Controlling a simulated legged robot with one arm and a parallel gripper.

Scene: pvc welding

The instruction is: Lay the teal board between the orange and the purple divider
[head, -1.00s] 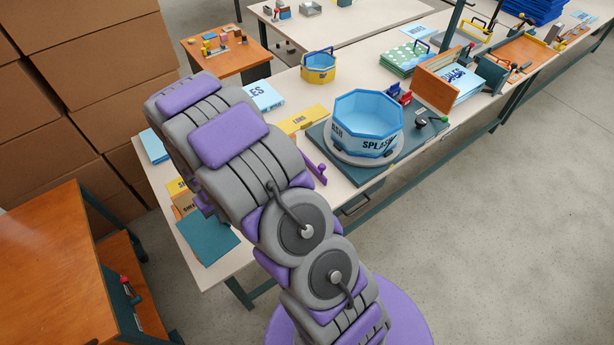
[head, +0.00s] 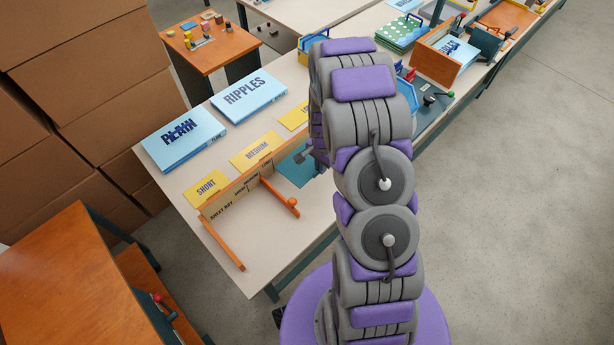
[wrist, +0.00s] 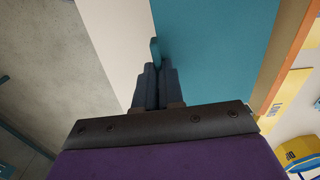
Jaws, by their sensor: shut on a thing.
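The teal board (head: 297,168) shows in the head view just right of an orange divider (head: 278,195), partly hidden by my arm. A second orange divider (head: 224,245) lies further left. The purple divider is not visible now; my arm covers the area to the right. My gripper (wrist: 155,88) is shut on the edge of the teal board (wrist: 215,45) in the wrist view. In the head view it is mostly behind my arm. I cannot tell whether the board rests on the table or is just above it.
A wooden bay wall (head: 237,190) runs behind the dividers, with yellow cards SHORT (head: 205,188), MEDIUM (head: 255,150) and LONG (wrist: 285,98). Blue boxes (head: 185,138) stand behind. The table between the two orange dividers is clear. An orange bench (head: 60,275) stands at the left.

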